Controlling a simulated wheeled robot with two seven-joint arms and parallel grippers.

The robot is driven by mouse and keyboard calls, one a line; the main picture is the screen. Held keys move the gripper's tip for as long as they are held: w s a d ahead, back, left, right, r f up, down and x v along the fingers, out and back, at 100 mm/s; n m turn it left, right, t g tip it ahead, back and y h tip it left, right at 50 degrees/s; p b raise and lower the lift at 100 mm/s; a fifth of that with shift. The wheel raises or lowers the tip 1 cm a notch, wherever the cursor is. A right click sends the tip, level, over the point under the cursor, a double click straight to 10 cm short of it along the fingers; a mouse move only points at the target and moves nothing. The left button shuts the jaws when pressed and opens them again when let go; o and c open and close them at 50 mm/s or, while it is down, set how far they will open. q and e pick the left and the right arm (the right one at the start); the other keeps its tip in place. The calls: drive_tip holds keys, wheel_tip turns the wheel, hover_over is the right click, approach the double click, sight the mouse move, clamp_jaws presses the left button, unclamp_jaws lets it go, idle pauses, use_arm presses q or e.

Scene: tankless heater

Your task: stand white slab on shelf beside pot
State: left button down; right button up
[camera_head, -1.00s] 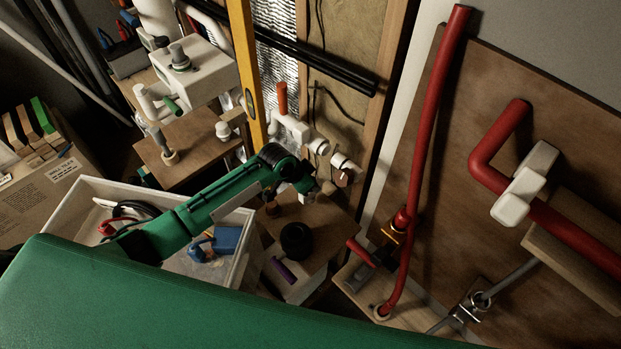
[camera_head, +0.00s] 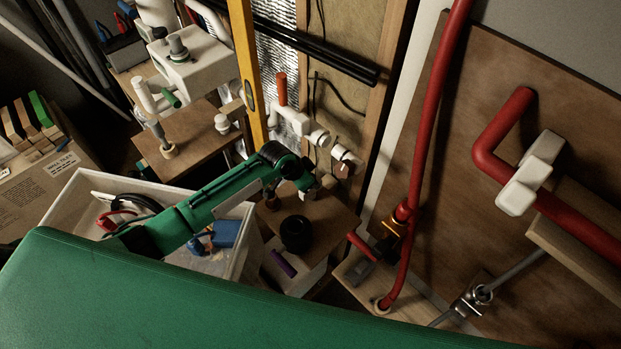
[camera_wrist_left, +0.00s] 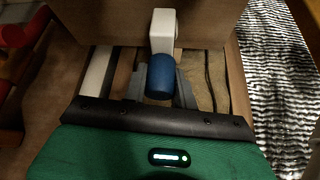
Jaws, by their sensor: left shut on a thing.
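My left gripper (camera_wrist_left: 160,90) is shut on a blue cylindrical piece (camera_wrist_left: 161,77) in the left wrist view. A white block-like part (camera_wrist_left: 163,30) extends beyond the blue piece; I cannot tell whether this is the white slab. In the head view my left gripper (camera_head: 317,187) is small and dark, above a brown wooden shelf (camera_head: 335,222) and beside white pipe fittings. A round black pot-like object (camera_head: 296,233) stands on this shelf, below and left of the gripper, apart from it. My right gripper is not in view.
White fittings (camera_head: 318,138) with a red-orange handle stand close behind my left gripper. A pale bin (camera_head: 72,197) with cables and tools lies under my left arm. A thick red pipe (camera_head: 432,130) runs down at the right. The shelf's right part looks clear.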

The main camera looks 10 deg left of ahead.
use_arm(q)
drive_tip(key=shift+f, duration=0.3)
drive_tip(key=c, duration=1)
unclamp_jaws()
drive_tip(key=shift+c, duration=0.2)
drive_tip(key=b+v, duration=0.3)
drive_tip(key=v, duration=1.1)
drive_tip(key=shift+f, duration=0.1)
